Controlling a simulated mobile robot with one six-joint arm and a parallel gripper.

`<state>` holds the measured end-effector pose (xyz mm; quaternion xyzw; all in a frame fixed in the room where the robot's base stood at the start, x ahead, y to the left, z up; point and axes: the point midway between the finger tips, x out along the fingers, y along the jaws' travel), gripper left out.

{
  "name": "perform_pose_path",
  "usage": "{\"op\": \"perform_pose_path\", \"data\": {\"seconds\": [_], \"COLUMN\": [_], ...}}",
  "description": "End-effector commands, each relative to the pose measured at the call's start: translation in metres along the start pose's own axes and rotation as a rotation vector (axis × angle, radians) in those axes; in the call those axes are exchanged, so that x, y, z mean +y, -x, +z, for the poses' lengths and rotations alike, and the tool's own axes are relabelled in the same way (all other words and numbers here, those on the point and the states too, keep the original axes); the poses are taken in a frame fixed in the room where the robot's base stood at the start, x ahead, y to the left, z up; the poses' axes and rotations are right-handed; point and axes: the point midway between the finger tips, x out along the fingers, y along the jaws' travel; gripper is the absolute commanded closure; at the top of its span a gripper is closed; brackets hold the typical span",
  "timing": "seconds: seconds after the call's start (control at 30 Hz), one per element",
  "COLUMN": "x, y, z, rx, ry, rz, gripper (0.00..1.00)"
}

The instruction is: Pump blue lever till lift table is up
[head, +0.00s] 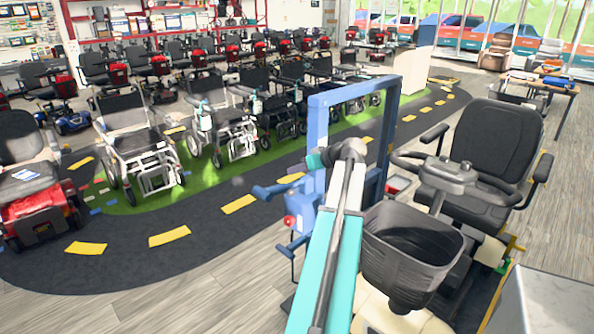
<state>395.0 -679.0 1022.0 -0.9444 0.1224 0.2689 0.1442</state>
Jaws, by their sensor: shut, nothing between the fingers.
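A blue upright frame (318,125) stands mid-picture beside a black mobility scooter (497,140) with a dark basket (410,245). A blue lever (272,190) with a rounded end sticks out to the left, low on the frame. Below it is a blue body with a red round part (290,222). The lift table's top is mostly hidden by the scooter, its basket and my arm, so I cannot tell its height. My teal and grey arm reaches up from the bottom in front of the frame.
A dark track (205,235) with yellow dashes curves around a green strip holding several wheelchairs (140,150). A red scooter (35,205) stands at the far left. A grey box (545,305) is at the lower right. The floor left of the lever is clear.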

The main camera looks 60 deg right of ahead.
Motion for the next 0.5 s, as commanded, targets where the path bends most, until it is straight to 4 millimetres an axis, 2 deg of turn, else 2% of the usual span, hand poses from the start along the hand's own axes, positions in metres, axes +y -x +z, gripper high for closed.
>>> {"op": "perform_pose_path", "data": {"seconds": [0.5], "x": [-0.001], "y": [-0.074], "z": [-0.002], "rx": [-0.002], "ry": [0.000], "rz": [-0.003], "gripper": [1.00]}}
